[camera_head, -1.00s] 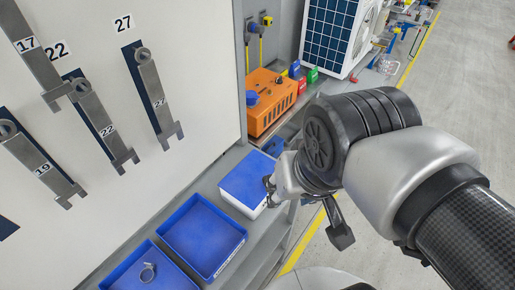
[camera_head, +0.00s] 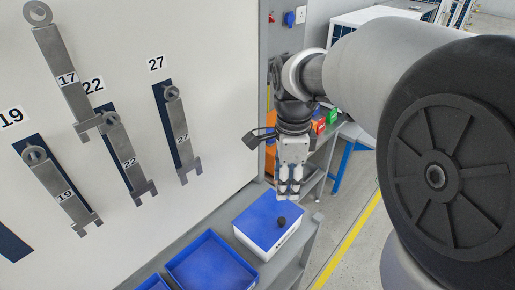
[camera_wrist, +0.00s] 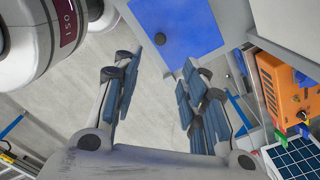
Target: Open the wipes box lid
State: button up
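The wipes box (camera_head: 262,249) is a white box with a flat blue lid (camera_head: 262,217), standing on the grey bench below the tool panel. The lid lies flat and looks closed. A small dark round knob (camera_head: 281,221) shows near its right side. My gripper (camera_head: 289,192) points down above the far right part of the box, apart from the lid. In the wrist view my gripper (camera_wrist: 173,53) has its fingers spread with nothing between them, and the blue lid (camera_wrist: 180,28) is beyond the fingertips at the top.
Blue trays (camera_head: 210,268) stand on the bench beside the box, toward the near left. The white panel with hanging numbered wrenches (camera_head: 122,150) rises at left. An orange machine (camera_wrist: 285,90) is close by in the wrist view.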

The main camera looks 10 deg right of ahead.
aim_at(282, 219)
notch_tip(282, 219, down, 14)
jog(key=b, duration=0.4)
jog(key=shift+f, duration=0.2)
jog(key=shift+c, duration=0.5)
grip_shut()
